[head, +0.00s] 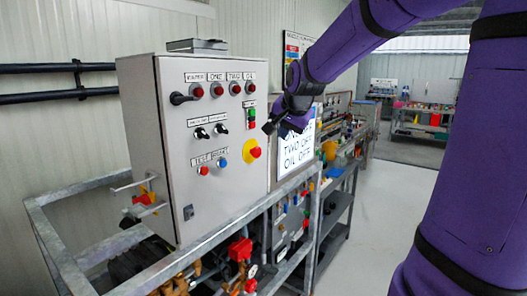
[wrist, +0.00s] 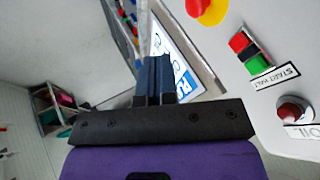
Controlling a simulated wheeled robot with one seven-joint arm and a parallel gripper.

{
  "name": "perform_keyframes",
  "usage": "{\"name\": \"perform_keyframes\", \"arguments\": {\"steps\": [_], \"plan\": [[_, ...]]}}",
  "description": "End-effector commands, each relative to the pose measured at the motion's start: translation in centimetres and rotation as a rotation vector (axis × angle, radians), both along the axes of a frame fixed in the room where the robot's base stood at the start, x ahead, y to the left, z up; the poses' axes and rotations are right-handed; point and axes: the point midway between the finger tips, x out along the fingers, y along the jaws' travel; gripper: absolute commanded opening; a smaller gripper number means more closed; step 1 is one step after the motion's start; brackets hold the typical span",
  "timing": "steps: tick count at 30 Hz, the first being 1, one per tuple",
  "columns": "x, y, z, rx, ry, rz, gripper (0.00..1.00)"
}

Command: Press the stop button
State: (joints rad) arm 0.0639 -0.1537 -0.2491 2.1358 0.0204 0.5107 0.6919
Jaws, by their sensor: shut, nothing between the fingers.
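A grey control cabinet (head: 215,140) stands at the left of the head view. My gripper (head: 268,128) is shut and empty, just right of the red and green pair, apart from the buttons. Its closed fingers show in the wrist view (wrist: 154,65).
Several red lamps (head: 218,91) and black switches line the cabinet's upper front. A white sign (head: 298,148) stands just behind my gripper. A metal frame (head: 200,248) with pipes and valves runs below. The floor (head: 370,220) on the right is clear.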

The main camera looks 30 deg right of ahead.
Motion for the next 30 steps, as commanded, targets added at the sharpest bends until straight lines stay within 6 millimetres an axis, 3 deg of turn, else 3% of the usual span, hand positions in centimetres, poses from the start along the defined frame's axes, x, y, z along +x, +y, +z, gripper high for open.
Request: {"name": "perform_keyframes", "arguments": {"steps": [8,22,30], "plan": [[1.1,-0.2,-1.6,0.000,0.004,0.002,0.00],[5.8,-1.4,-8.1,0.000,0.004,0.001,0.00],[8.8,0.0,-8.0,-0.002,0.001,0.003,0.00]]}}
